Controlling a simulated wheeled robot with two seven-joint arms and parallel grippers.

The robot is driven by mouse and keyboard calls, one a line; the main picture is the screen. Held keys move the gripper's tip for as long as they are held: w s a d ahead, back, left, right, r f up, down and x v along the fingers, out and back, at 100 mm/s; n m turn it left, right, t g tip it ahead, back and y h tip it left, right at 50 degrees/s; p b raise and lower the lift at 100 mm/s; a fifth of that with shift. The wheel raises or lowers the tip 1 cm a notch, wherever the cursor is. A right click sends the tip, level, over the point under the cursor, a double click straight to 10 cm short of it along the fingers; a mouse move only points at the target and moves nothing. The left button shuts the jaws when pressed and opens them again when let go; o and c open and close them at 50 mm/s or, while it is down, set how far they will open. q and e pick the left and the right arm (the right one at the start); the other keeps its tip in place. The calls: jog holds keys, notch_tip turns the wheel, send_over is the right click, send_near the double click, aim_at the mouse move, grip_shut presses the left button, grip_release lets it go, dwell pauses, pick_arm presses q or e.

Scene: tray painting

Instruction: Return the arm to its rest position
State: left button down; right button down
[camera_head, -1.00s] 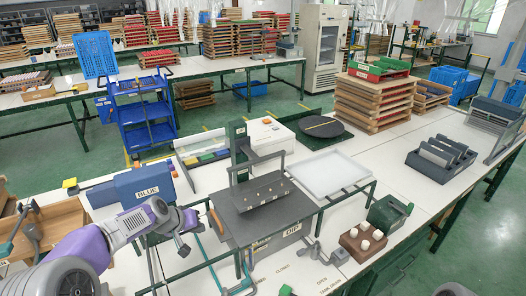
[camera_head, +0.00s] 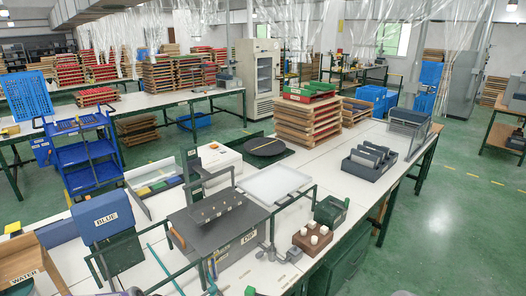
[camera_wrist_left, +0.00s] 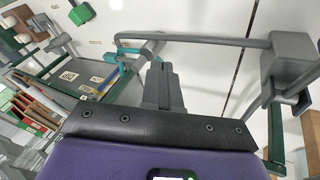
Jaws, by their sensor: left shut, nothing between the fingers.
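My left gripper (camera_wrist_left: 162,88) shows in the left wrist view. Its grey fingers are together with nothing between them. They point over a white surface, close to a grey bar frame (camera_wrist_left: 215,42) with a teal piece; I cannot tell whether they touch it. In the head view the left gripper is out of sight; only a sliver of my arm shows at the bottom edge. My right gripper is in neither current view.
A white tray (camera_head: 275,184), a brown block with white knobs (camera_head: 313,238) and a dark slotted rack (camera_head: 369,163) stand farther right. Green floor lies open at right.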

pick_arm(q)
jog(key=s+d+f+m+g, duration=0.1)
jog(key=s+d+f+g, duration=0.1)
jog(key=s+d+f, duration=0.6)
jog(key=s+d+f+m+g+h, duration=0.1)
jog(key=s+d+f+g, duration=0.1)
jog(key=s+d+f, duration=0.7)
jog(key=s+f, duration=0.2)
jog(key=s, duration=0.3)
jog(key=shift+s+h, duration=0.3)
jog(key=shift+d, duration=0.1)
